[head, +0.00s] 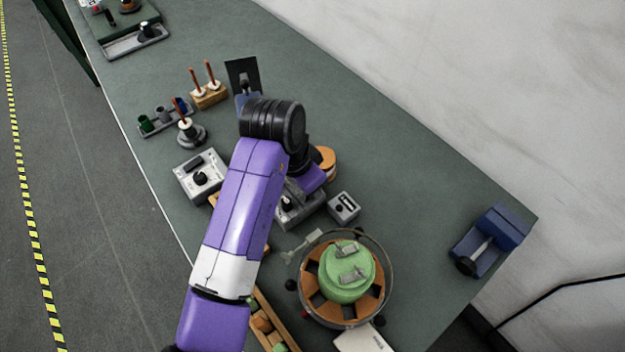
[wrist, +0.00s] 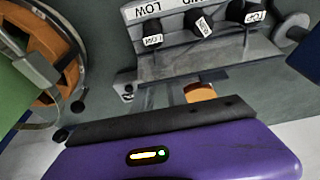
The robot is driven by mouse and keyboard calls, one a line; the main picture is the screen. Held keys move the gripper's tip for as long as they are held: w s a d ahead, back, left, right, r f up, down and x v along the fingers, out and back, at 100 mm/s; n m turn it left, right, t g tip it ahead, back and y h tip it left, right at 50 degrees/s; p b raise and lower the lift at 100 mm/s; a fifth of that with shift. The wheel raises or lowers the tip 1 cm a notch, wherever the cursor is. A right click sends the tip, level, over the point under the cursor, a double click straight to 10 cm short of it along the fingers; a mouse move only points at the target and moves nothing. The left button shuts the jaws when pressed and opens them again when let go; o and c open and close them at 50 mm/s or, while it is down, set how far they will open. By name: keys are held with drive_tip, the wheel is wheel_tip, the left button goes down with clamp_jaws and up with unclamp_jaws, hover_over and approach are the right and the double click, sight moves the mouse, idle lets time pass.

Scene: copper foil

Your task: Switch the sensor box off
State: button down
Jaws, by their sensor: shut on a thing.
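My gripper (head: 312,181) reaches down over the middle of the bench, and its purple hand is seen from above. In the wrist view its dark front edge (wrist: 160,119) hides most of the fingers. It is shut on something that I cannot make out. A small grey box with a dark slot and a pale slider (head: 344,207) lies just right of the hand. A grey box with a black knob (head: 200,177) stands left of my arm. I cannot tell which is the sensor box.
A round device with an orange ring and green centre (head: 347,277) stands near the hand. An orange-topped round piece (head: 325,160) is behind it. Wooden pegs (head: 208,92) stand further back. A blue holder (head: 490,240) is at right.

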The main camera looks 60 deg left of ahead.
idle(0.3)
drive_tip(key=c, duration=1.3)
unclamp_jaws()
drive_tip(key=shift+b+v, duration=0.6)
drive_tip(key=shift+v, duration=3.3)
drive_tip(key=shift+s+f, duration=0.1)
